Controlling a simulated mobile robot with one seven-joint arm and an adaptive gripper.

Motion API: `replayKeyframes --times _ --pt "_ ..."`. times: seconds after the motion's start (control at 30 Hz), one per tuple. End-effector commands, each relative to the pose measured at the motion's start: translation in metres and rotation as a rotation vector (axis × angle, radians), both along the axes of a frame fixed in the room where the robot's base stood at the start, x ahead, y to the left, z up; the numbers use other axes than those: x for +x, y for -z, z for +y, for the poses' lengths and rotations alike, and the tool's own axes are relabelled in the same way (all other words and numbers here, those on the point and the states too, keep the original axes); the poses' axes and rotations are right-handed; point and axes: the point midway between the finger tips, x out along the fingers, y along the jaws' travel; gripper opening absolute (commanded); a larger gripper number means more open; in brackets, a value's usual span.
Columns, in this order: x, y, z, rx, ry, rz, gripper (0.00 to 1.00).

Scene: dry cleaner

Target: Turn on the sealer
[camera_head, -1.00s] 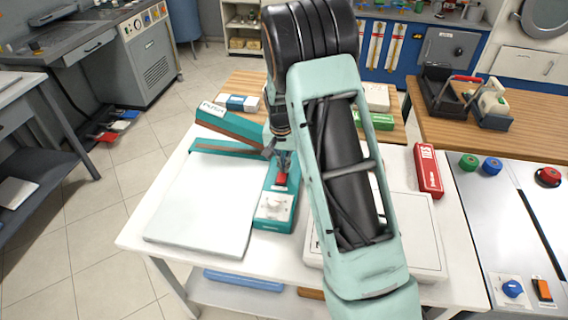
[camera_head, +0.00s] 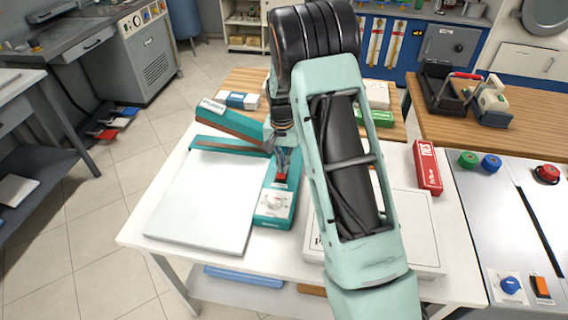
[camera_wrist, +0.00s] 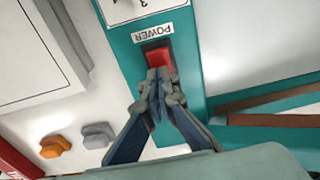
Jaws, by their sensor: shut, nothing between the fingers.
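The sealer is a teal unit (camera_head: 268,212) on the white table, with a raised teal arm (camera_head: 232,130) at its left. Its red power switch (camera_head: 281,177) shows just below my gripper (camera_head: 283,155). In the wrist view the red switch (camera_wrist: 157,56) sits under the "POWER" label (camera_wrist: 153,33) on the teal face. My gripper (camera_wrist: 158,75) is shut and empty, with its fingertips over the near edge of the switch. I cannot tell for certain whether they touch it. The fingers hide part of the switch. A white dial panel (camera_head: 273,204) lies on the sealer's front.
A white pad (camera_head: 205,205) lies left of the sealer. An orange knob (camera_wrist: 54,146) and a grey knob (camera_wrist: 98,135) show in the wrist view.

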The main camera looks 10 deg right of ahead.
Motion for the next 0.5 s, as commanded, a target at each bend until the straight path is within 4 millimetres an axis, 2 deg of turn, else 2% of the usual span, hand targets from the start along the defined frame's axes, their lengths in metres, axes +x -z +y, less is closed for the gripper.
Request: replayKeyframes --times 0.37,0.5 --pt "-0.002 -0.002 0.001 0.0 0.0 -0.001 0.0" --pt "-0.002 -0.014 0.001 0.0 0.0 -0.003 0.0"
